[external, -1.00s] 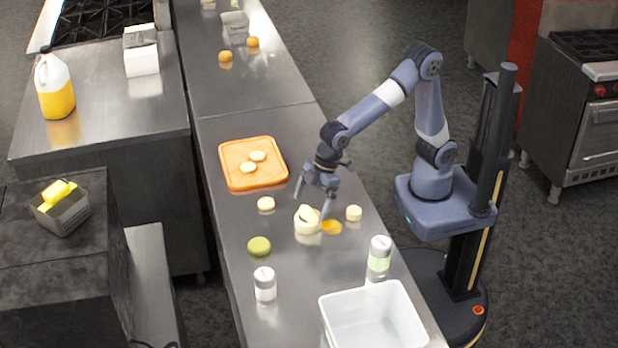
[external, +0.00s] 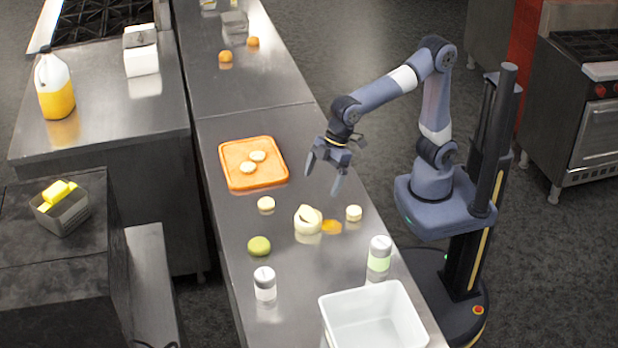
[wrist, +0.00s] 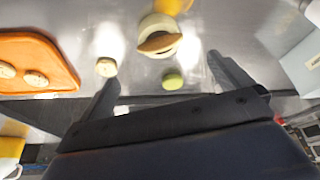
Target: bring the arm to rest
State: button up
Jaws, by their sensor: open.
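My gripper (external: 323,182) is open and empty. It hangs above the steel counter (external: 225,222), with its fingers pointing down, apart from everything on it.
An orange board (external: 278,180) holds two pale round pieces. Two more pale pieces (external: 266,203) (external: 354,212), a green round item (external: 259,246), two shakers (external: 265,290) (external: 379,260) and a white bin (external: 375,318) stand on the counter. Open air surrounds my gripper.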

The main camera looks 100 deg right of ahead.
jog(key=x, duration=0.9)
jog(key=shift+w+f, duration=0.2)
notch_tip(320, 180, up, 10)
jog(key=s+d+f+m+b, duration=0.1)
jog(key=s+d+f+b, duration=0.15)
jog(key=d+b, duration=1.15)
jog(key=s+d+f+b, duration=0.2)
jog(key=s+d+b, duration=0.5)
jog(key=s+d, duration=0.5)
jog(key=shift+m+h, duration=0.4)
jog(key=f, duration=0.2)
jog(key=w+d+f, duration=0.1)
jog(key=f, duration=0.1)
jog(key=w+f+b, duration=0.1)
jog(key=f, duration=0.1)
jog(key=shift+w+d+f, duration=0.15)
jog(key=shift+d, duration=0.2)
